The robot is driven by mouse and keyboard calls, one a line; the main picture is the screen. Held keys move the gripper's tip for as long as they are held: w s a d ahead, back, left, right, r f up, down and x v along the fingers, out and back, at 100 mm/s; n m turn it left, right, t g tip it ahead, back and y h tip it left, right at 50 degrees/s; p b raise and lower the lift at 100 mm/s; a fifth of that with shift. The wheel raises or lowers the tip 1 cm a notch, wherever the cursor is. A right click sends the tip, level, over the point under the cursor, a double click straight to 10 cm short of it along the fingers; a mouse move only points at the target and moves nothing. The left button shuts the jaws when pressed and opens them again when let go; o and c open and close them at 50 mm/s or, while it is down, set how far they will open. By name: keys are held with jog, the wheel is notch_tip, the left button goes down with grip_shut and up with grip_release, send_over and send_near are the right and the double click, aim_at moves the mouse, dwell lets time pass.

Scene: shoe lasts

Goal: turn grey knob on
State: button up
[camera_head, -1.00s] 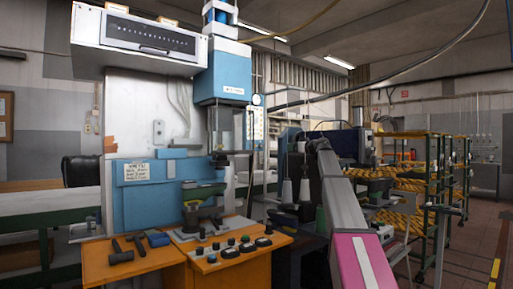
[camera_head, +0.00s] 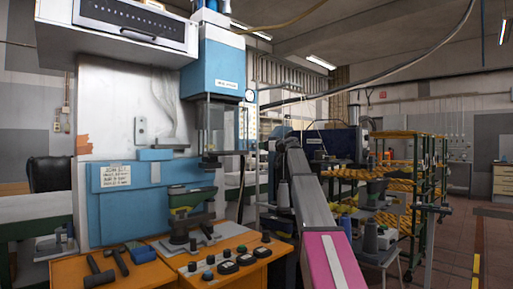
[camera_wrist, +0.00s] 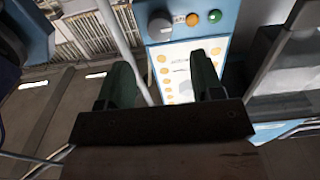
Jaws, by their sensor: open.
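A round grey knob (camera_wrist: 160,25) sits at the upper left of a light blue and white panel (camera_wrist: 173,60) in the wrist view. An orange button (camera_wrist: 192,19) and a green button (camera_wrist: 214,16) are in a row to its right. My gripper (camera_wrist: 162,62) is open and empty, with its two dark green fingers apart and the panel visible between them. The knob shows above the gap between the fingers, apart from both. In the head view the panel (camera_head: 247,122) is small, at the machine's right side; the gripper cannot be made out there.
A blue and white press (camera_head: 215,70) fills the left of the head view. Its orange console (camera_head: 170,270) carries hammers and several dark knobs. Yellow racks (camera_head: 410,165) stand at the right. A thin grey rod (camera_wrist: 125,45) crosses the wrist view left of the panel.

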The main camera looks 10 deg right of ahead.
aim_at(256, 145)
jog(key=x, duration=0.7)
jog(key=c, duration=0.9)
